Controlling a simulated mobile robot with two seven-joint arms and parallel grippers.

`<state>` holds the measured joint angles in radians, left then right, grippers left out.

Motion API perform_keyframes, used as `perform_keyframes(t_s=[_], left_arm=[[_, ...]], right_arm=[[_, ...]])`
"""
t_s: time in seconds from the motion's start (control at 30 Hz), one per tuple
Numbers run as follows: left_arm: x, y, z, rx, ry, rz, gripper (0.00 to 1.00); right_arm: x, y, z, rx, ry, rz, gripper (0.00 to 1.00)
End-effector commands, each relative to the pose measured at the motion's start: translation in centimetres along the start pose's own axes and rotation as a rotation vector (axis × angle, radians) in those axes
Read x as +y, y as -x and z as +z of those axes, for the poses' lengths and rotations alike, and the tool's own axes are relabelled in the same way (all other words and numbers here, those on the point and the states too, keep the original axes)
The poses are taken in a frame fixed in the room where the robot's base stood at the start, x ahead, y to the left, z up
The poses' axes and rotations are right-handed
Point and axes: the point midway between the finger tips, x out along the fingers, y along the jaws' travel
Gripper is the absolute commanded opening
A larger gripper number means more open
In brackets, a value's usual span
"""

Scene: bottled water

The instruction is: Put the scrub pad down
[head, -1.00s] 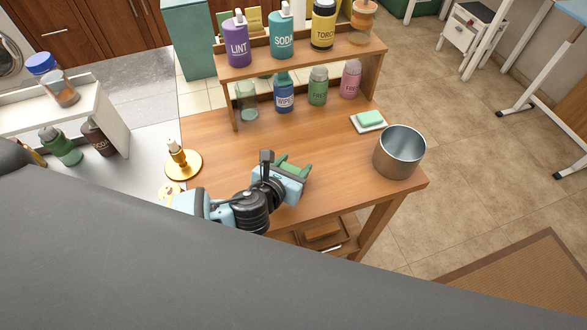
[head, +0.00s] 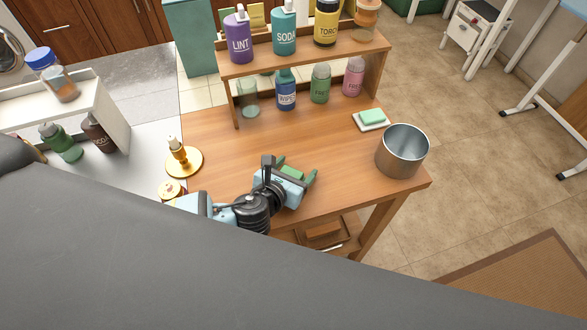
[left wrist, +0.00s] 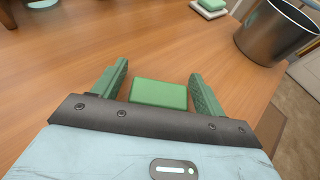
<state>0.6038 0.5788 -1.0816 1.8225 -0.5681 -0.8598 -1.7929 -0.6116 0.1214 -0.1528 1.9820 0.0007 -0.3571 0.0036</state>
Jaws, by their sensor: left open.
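The scrub pad is a green block (left wrist: 158,94) lying on the wooden table (left wrist: 60,100), between the two green fingers of my left gripper (left wrist: 158,85) in the left wrist view. A gap shows on each side of it, so the fingers are open and apart from it. In the head view my left gripper (head: 297,173) is low over the table's front part, with the pad (head: 291,172) partly hidden by the hand. My right gripper is not in view.
A metal pot (head: 402,152) stands at the table's right edge. A green block on a white dish (head: 370,119) lies behind it. A gold candle holder (head: 184,160) is at the left. A shelf (head: 310,60) with several bottles stands at the back. The middle table area is clear.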

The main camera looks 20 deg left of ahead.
Motion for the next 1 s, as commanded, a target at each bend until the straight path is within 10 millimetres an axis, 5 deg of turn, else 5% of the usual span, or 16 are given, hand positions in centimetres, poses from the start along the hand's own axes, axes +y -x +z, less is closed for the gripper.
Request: perform_keyframes(t_s=[0.23,0.7,1.0], left_arm=[[0.1,1.8,0.3,0.000,-0.001,0.000,0.72],[0.0,10.4,0.3,0.000,-0.001,-0.001,0.72],[0.0,12.1,0.3,0.001,0.000,0.000,0.72]], right_arm=[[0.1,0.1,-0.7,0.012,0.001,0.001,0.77],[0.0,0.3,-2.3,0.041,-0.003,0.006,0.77],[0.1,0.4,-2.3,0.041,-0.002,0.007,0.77]])
